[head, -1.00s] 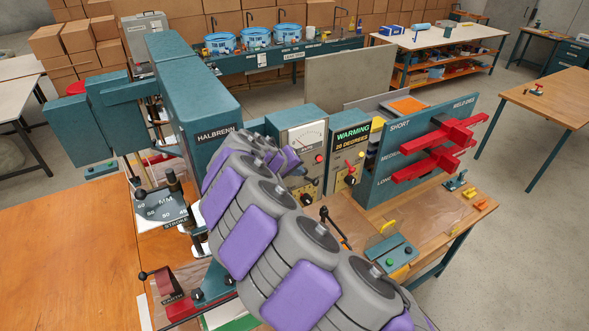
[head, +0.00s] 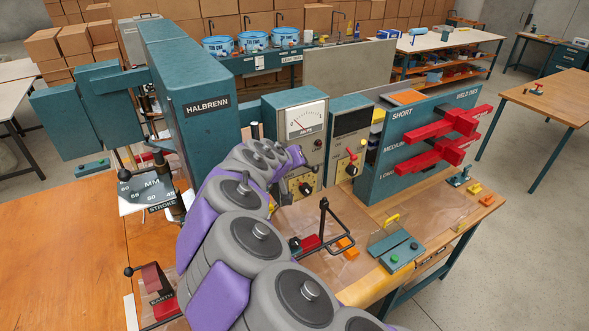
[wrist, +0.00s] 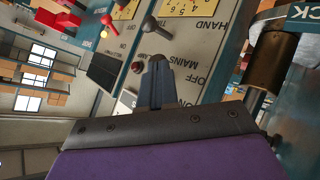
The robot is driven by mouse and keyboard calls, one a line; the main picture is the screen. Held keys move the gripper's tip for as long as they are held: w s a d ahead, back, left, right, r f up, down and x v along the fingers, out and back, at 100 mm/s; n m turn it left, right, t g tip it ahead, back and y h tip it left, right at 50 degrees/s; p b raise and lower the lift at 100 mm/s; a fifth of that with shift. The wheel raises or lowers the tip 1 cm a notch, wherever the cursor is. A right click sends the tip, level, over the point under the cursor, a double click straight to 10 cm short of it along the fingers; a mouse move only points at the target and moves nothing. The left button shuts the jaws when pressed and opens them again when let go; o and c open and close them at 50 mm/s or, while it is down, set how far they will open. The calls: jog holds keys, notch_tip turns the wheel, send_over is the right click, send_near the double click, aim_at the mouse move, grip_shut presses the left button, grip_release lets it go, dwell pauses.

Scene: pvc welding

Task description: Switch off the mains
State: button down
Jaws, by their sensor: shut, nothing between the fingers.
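The mains panel is the front of the grey meter box (head: 296,130), left of the dark-screened box. In the wrist view, its panel (wrist: 185,45) carries upside-down MAINS, OFF and HAND lettering. My gripper (wrist: 157,60) is shut and empty, its fingertips against or very close to the panel beside the MAINS lettering. A dark ball-tipped lever (wrist: 151,23) stands right by the fingertips; whether they touch is unclear. A small red lamp (wrist: 138,67) is beside the fingers.
The dark-screened box (head: 349,125) has a red lever (head: 352,158). Red levers (head: 440,140) project from the teal panel at right. The teal HALBRENN press (head: 190,95) stands close at left. A black-handled bar (head: 324,222) and a green-buttoned box (head: 395,250) are on the bench.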

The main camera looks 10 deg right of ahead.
jog(key=shift+p, duration=0.35)
jog(key=shift+r, duration=0.15)
jog(key=shift+r, duration=0.75)
jog(key=v, duration=1.3)
jog(key=shift+s+d, duration=0.2)
jog(key=shift+s, duration=0.25)
